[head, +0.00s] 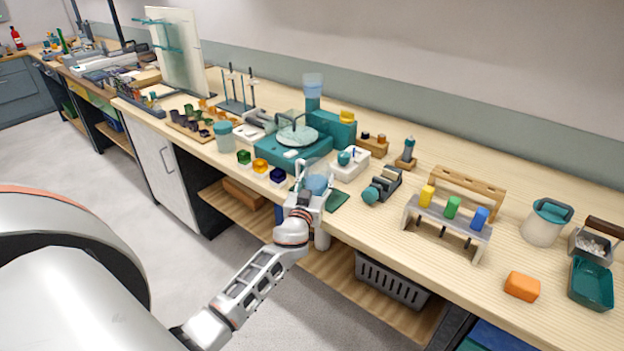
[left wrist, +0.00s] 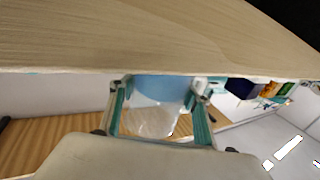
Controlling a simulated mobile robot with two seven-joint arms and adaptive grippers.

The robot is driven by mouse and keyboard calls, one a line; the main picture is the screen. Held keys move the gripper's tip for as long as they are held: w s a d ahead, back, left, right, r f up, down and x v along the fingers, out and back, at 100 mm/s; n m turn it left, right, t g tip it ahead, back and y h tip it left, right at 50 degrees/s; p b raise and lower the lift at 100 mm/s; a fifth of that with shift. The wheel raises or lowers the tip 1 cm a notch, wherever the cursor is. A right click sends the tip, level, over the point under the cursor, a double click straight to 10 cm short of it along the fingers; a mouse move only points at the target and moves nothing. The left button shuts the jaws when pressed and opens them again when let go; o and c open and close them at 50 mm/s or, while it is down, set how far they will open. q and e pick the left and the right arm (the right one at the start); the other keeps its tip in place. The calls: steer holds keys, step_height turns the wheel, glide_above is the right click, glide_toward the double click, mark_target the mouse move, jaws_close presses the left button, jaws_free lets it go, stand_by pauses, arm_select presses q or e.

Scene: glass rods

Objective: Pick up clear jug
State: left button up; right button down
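The clear jug (head: 317,184) has blue in its lower part and is near the front edge of the workbench, partly hidden by my left gripper (head: 312,190). In the left wrist view, which appears upside down, the jug (left wrist: 155,105) sits between the two fingers of my left gripper (left wrist: 157,108). The fingers lie close against both its sides, and the gripper looks shut on it. I cannot tell whether the jug's base touches the bench. My right gripper is not in view.
A dark green mat (head: 337,200) lies just right of the jug. Several coloured cubes, including a navy one (head: 278,175), stand to its left. A white block holder (head: 349,164) and a grey device (head: 383,186) are close behind and right. A teal device (head: 290,149) stands behind.

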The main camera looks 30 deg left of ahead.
mark_target(319, 161)
arm_select(q)
steer(key=shift+r, duration=0.2)
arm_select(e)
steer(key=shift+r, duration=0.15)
